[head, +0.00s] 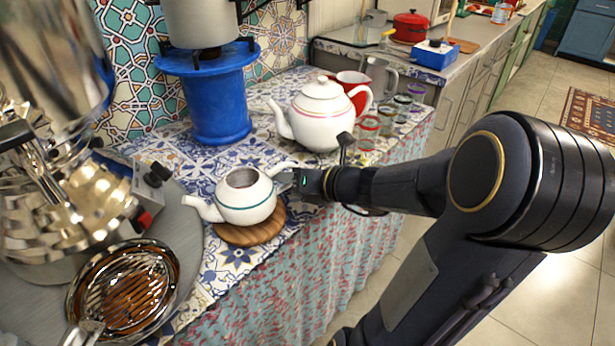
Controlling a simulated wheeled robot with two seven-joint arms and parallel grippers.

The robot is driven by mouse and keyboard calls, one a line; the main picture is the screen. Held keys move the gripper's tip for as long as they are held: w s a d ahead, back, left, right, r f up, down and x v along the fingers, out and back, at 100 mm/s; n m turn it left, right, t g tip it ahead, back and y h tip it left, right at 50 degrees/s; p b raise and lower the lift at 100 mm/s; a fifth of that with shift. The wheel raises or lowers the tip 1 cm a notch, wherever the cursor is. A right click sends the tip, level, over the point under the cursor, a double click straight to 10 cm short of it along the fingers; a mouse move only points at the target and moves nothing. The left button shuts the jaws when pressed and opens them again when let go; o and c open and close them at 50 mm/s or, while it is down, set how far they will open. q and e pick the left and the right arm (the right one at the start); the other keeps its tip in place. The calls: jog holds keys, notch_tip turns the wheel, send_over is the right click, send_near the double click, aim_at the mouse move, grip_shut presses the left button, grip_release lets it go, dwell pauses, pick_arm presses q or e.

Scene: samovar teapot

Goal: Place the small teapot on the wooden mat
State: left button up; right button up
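The small teapot (245,199) is white with a teal stripe and has an open top. It is upright, its spout pointing left and its handle to the right. It is over the round wooden mat (250,234) and covers the mat's far part; whether its base touches the mat or is slightly above it is hard to tell. My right gripper (289,180) is at the teapot's handle, coming from the right. Its fingers are small and partly hidden, so I cannot tell whether they are closed on the handle. My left gripper is not in view.
A larger white teapot (322,116) with a lid stands behind, near a red mug (353,86) and several small glasses (366,131). A blue stand (214,105) is at the back. A shiny samovar (60,195) and a strainer bowl (128,290) are on the left.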

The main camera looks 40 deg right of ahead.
jog(key=p+v, duration=0.3)
jog(key=v, duration=0.8)
jog(key=s+a+f+m+g, duration=0.1)
jog(key=s+a+m+g, duration=0.2)
jog(key=a+m, duration=0.6)
jog(key=s+a+f+m+g, duration=0.2)
jog(key=a+m, duration=0.7)
jog(key=m, duration=1.5)
jog(key=s+g, duration=0.2)
jog(key=g, duration=0.1)
jog(key=shift+s+f+y, duration=0.25)
jog(key=shift+y, duration=0.15)
